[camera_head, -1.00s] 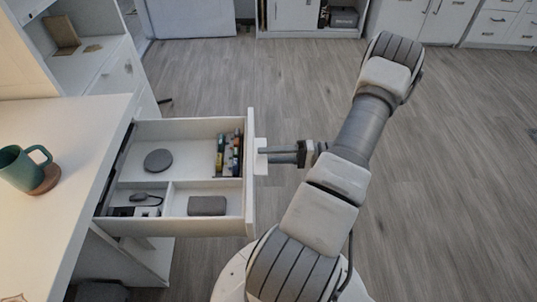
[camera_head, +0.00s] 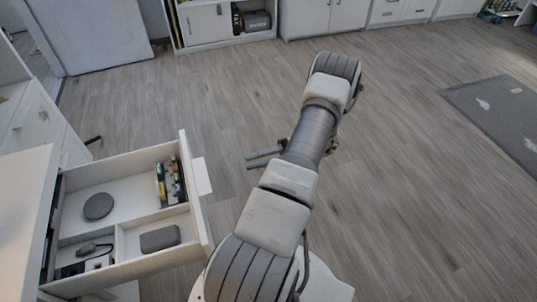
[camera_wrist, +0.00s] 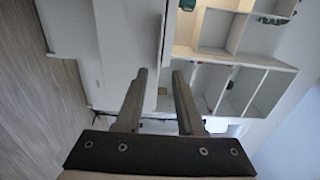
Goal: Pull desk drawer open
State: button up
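The white desk drawer (camera_head: 190,190) stands pulled out from the desk (camera_head: 22,205) at the left of the head view, its inside showing. Its pale handle (camera_head: 202,177) sticks out from the front panel. My gripper (camera_head: 248,160) is to the right of the handle, apart from it, with a strip of floor between. In the wrist view its two fingers (camera_wrist: 159,76) are spread with nothing held between them.
The drawer holds a dark round disc (camera_head: 98,206), a grey box (camera_head: 160,238), several small coloured items (camera_head: 170,182) and a dark corded item. Open wood floor (camera_head: 400,200) lies right of my arm. White cabinets line the back.

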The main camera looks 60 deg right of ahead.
jog(key=shift+v, duration=2)
jog(key=w+a+r+n+g+h, duration=0.2)
jog(key=w+a+r+g+h, duration=0.4)
jog(key=a+r, duration=0.4)
jog(key=w+a+r+n+g+h, duration=0.2)
jog(key=w+a+r+g+h, duration=0.25)
jog(key=w+a+r, duration=0.6)
jog(key=s+a+r+t+h, duration=0.25)
jog(key=a+r, duration=0.35)
jog(key=r, duration=0.3)
jog(key=s+a+n+t, duration=0.2)
jog(key=s+a+n, duration=0.3)
jog(key=s+a, duration=0.35)
notch_tip(320, 180, up, 21)
jog(key=p, duration=2.1)
jog(key=shift+w+a+r+m+p, duration=0.2)
jog(key=shift+a+r+m+p, duration=0.05)
jog(key=shift+a+m+p, duration=0.05)
